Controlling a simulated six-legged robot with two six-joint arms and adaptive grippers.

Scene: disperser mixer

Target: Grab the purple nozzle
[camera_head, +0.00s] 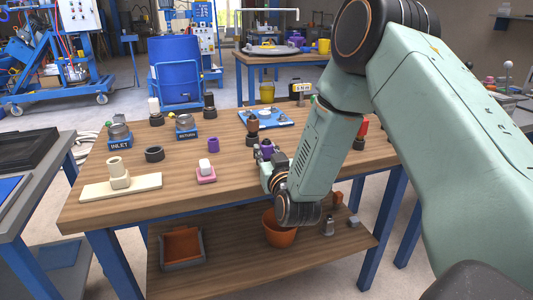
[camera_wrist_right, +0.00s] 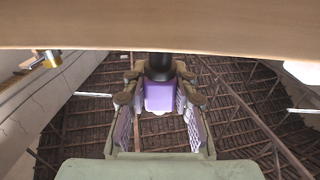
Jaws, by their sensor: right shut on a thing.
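My right gripper (camera_head: 264,155) is at the front right part of the wooden table, shut on the purple nozzle (camera_head: 267,147). In the right wrist view the purple nozzle (camera_wrist_right: 158,97) sits between the two fingers of the right gripper (camera_wrist_right: 157,92), with a black part (camera_wrist_right: 159,67) at its far end. The gripper partly hides the nozzle in the head view. A separate purple ring-like piece (camera_head: 213,145) stands on the table to the left of the gripper. My left gripper is not in view.
The wooden table (camera_head: 238,178) holds a pink block with a white top (camera_head: 205,172), a black ring (camera_head: 154,154), a cream stand (camera_head: 119,178), INLET (camera_head: 119,138) and RETURN (camera_head: 186,127) fittings, and a dark-based brown piece (camera_head: 253,128) just behind the gripper. An orange pot (camera_head: 279,234) stands on the lower shelf.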

